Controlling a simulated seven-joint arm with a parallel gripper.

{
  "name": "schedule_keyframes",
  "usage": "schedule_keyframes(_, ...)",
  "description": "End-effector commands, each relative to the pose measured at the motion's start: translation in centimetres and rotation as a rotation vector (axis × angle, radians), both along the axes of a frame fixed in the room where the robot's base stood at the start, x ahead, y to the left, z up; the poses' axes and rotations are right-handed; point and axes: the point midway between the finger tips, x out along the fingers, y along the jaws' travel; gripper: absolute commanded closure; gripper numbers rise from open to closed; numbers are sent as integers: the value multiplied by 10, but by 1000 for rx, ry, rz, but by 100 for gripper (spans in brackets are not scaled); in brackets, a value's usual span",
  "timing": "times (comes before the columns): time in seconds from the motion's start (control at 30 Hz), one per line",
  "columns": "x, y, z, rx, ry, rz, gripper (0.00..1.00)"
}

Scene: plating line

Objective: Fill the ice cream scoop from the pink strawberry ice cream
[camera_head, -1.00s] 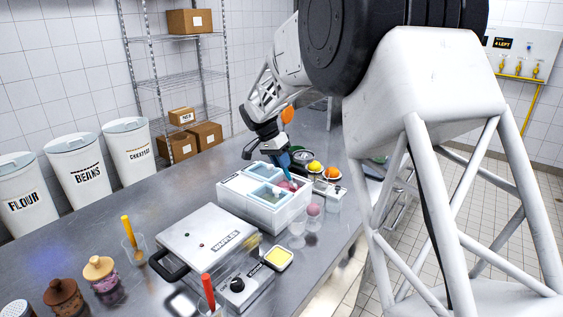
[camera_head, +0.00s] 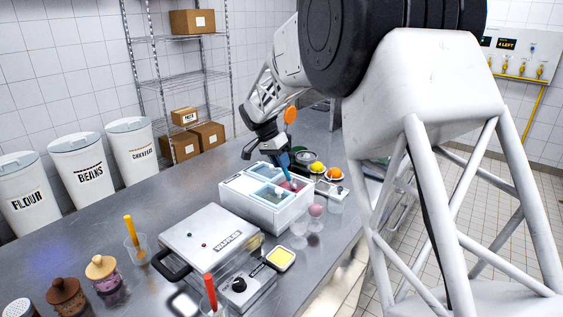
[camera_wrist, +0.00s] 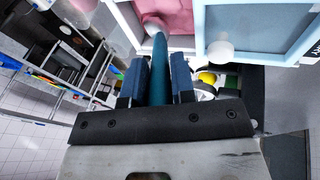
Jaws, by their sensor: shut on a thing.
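My gripper (camera_wrist: 157,88) is shut on the teal handle of the ice cream scoop (camera_wrist: 160,70), between its two blue fingers. The scoop's pale head (camera_wrist: 153,27) is at the edge of the pink strawberry ice cream (camera_wrist: 182,12) in the wrist view. I cannot tell how deep the head sits or whether it holds any ice cream. In the head view, my gripper (camera_head: 282,163) is above the white ice cream tub box (camera_head: 262,215), and the pink ice cream (camera_head: 291,186) shows in its right compartment, partly hidden by the scoop.
Light-blue lids (camera_head: 245,184) cover other compartments. Clear cups (camera_head: 299,229) stand close to the box's right side, one with a pink ball (camera_head: 316,210). A lemon (camera_head: 317,167) and an orange (camera_head: 335,173) lie behind. The waffle maker (camera_head: 210,240) stands in front.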

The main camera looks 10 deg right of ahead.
Motion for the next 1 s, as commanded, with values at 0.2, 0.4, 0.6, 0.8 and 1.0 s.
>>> schedule_keyframes(0.2, 1, 4, -1, 0, 0, 0, 100)
schedule_keyframes(0.4, 1, 5, -2, 0, 0, 0, 100)
schedule_keyframes(0.6, 1, 5, -2, 0, 1, -1, 100)
schedule_keyframes(0.8, 1, 6, -2, 0, 2, 0, 100)
schedule_keyframes(1.0, 2, 10, -1, 0, 2, 0, 100)
